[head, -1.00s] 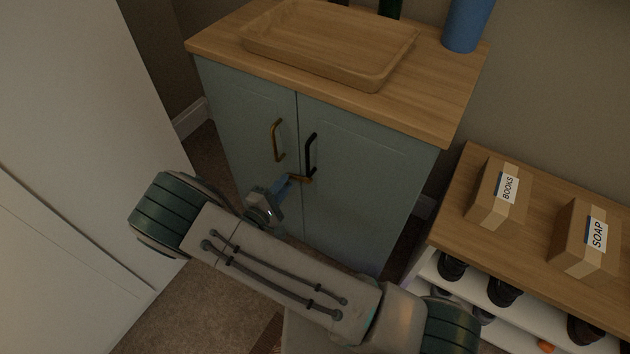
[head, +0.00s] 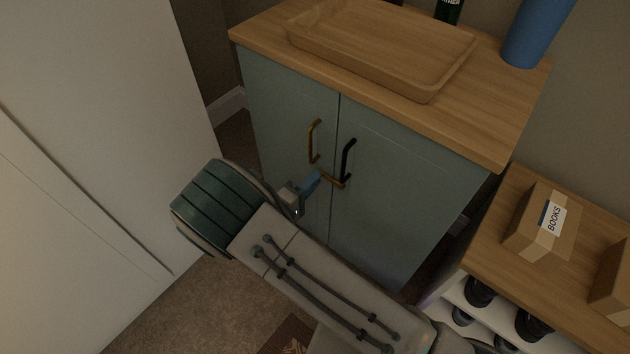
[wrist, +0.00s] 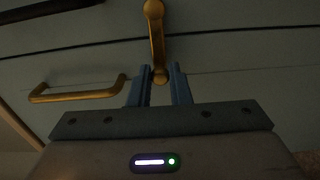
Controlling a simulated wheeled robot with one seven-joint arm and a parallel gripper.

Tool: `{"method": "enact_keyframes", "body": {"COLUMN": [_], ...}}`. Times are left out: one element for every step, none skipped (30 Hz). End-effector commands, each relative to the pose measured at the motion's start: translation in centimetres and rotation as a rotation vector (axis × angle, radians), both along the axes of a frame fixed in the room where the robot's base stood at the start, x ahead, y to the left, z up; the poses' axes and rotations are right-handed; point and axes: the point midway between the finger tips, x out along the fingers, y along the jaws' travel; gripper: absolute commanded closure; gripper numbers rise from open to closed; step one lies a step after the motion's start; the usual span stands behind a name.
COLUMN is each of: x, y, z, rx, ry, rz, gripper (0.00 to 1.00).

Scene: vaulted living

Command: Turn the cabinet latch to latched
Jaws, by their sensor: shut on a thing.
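The blue-grey cabinet (head: 395,195) has two shut doors. Its latch (head: 334,180) is a short brass bar that lies about level across the door seam, below the handles. In the wrist view the latch (wrist: 157,40) runs from a round pivot at the top to a knob end between my fingers. My gripper (head: 313,181) reaches the latch from the left, its blue fingers shut on the bar's free end; it also shows in the wrist view (wrist: 160,84). The fingers hide part of the latch in the head view.
A brass handle (head: 313,142) and a black handle (head: 347,161) stand close above the latch. A wooden tray (head: 380,52) and a blue vase (head: 537,32) are on the cabinet top. A shelf with a books box (head: 540,222) is at right; a white panel (head: 90,150) is at left.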

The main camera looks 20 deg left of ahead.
Motion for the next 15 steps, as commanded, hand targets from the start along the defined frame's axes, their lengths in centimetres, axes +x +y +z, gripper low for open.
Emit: {"method": "enact_keyframes", "body": {"x": [0.17, 0.17, 0.18, 0.19, 0.18, 0.19, 0.19, 0.17, 0.16, 0.15, 0.14, 0.13, 0.13, 0.12, 0.10], "y": [0.17, 0.16, 0.16, 0.15, 0.14, 0.13, 0.12, 0.11, 0.09, 0.07, 0.05, 0.03, 0.02, 0.02, 0.01], "z": [0.24, 0.24, 0.25, 0.25, 0.26, 0.26, 0.25, 0.23, 0.21, 0.19, 0.18, 0.16, 0.15, 0.14, 0.13], "rx": [0.004, 0.004, 0.004, 0.004, 0.004, 0.004, 0.004, 0.003, 0.003, 0.002, 0.002, 0.001, 0.001, 0.001, 0.000], "ry": [-0.005, -0.005, -0.005, -0.005, -0.005, -0.005, -0.005, -0.005, -0.004, -0.004, -0.004, -0.002, -0.002, -0.002, -0.002], "rz": [0.003, 0.003, 0.002, 0.002, 0.002, 0.001, 0.001, 0.001, 0.000, 0.000, 0.000, 0.000, -0.001, -0.001, -0.001], "gripper": [1.00, 1.00, 1.00, 1.00, 1.00, 0.72, 0.63, 0.61, 0.61, 0.61, 0.61, 0.61, 0.61, 0.61, 0.61]}}
